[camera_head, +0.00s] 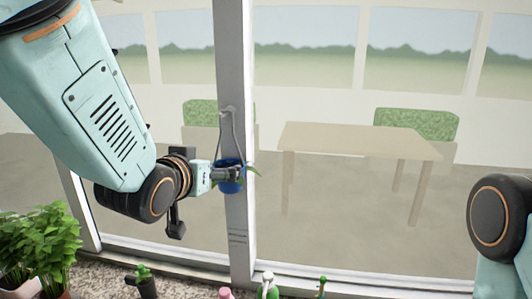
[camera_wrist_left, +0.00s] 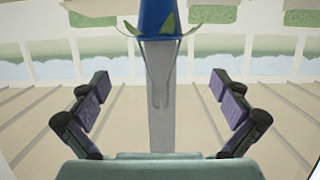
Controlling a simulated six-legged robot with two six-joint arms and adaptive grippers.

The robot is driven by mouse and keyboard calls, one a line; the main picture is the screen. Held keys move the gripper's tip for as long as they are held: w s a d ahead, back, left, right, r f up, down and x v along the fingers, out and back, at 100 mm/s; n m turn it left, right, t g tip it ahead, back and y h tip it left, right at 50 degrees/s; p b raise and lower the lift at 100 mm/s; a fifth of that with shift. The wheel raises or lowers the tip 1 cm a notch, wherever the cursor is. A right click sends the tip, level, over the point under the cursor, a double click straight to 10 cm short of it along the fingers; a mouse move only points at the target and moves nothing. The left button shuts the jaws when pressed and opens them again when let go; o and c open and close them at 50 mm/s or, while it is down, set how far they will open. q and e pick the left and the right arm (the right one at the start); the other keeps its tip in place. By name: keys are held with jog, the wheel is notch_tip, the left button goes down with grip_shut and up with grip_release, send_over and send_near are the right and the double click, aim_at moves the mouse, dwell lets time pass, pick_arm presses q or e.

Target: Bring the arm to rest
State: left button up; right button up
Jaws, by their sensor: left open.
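My left gripper (camera_head: 226,174) reaches from the left to the white window post in the head view. In the left wrist view its two fingers (camera_wrist_left: 160,105) are spread wide with nothing between them. A blue hanging pot (camera_head: 229,182) with green leaves hangs on the post by a cord from a hook. The pot (camera_wrist_left: 159,18) also shows at the top of the wrist view, beyond the fingertips and apart from them. Part of my right arm (camera_head: 500,220) shows at the right edge of the head view; its gripper is out of view.
The window post (camera_head: 234,80) stands close to my left gripper. Leafy potted plants (camera_head: 40,240) stand at the lower left. A small cactus pot (camera_head: 147,287) and spray bottles (camera_head: 268,284) stand along the bottom. A table (camera_head: 360,140) stands behind the glass.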

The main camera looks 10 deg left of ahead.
aim_at(229, 163)
pick_arm(q)
jog(key=x, duration=1.2)
jog(key=shift+s+r, duration=0.2)
jog(key=shift+r, duration=0.1)
jog(key=shift+s, duration=0.15)
